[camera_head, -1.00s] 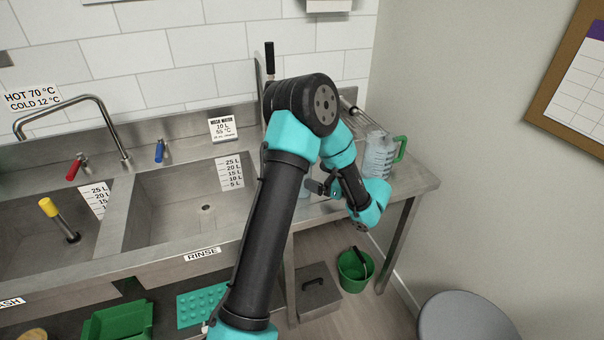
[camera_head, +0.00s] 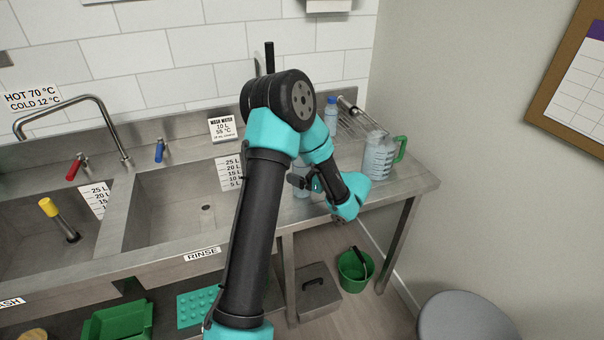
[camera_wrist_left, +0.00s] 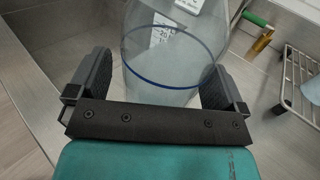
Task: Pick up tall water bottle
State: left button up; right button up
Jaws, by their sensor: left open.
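A clear bottle with a blue ring (camera_wrist_left: 165,62) stands in front of my left gripper in the left wrist view. My left gripper (camera_wrist_left: 157,90) is open, with one finger on each side of the bottle's near part; contact cannot be told. In the head view, my left gripper (camera_head: 306,183) is small and partly hidden by my arm, beside a pale clear bottle (camera_head: 302,176) on the steel counter. Another clear bottle with a blue cap (camera_head: 331,112) stands farther back, its lower part behind my arm. My right gripper is not in view.
A clear measuring jug with a green handle (camera_head: 378,158) stands right of my arm. A wire rack (camera_head: 355,124) is behind it and also shows in the left wrist view (camera_wrist_left: 298,85). The rinse sink (camera_head: 170,212) is left. The counter's front right is clear.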

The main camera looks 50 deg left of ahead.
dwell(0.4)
pick_arm(q)
jog(key=c, duration=1)
